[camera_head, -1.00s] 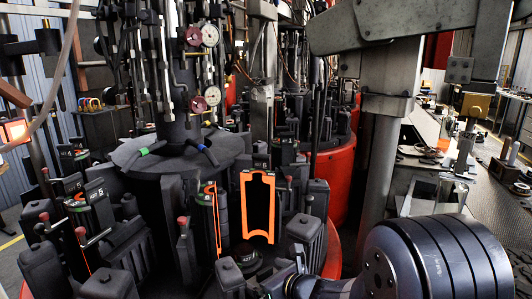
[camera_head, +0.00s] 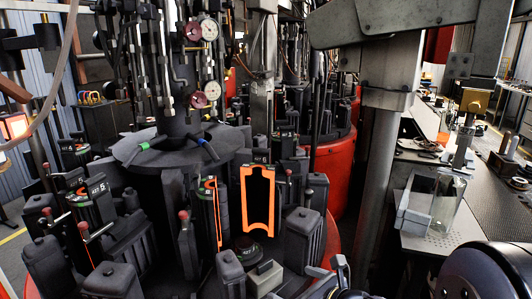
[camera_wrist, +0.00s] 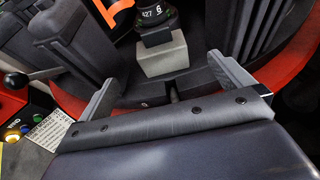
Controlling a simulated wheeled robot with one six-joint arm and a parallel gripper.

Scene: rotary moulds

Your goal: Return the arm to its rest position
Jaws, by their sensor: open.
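My gripper (camera_wrist: 163,70) shows in the wrist view with its two grey fingers spread wide and nothing held between them. A light grey block (camera_wrist: 165,55) with a black numbered dial behind it stands past the fingertips, apart from them. In the head view my gripper (camera_head: 335,274) is at the bottom edge, to the right of the same grey block (camera_head: 265,278). My arm's dark rounded link is at the lower right corner, partly cut off.
The rotary mould station (camera_head: 180,160) with black moulds and red-knobbed levers fills the left and middle. An orange-edged mould opening (camera_head: 258,200) is behind the block. A grey post (camera_head: 385,140) and a workbench (camera_head: 440,240) with a clear box stand at the right.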

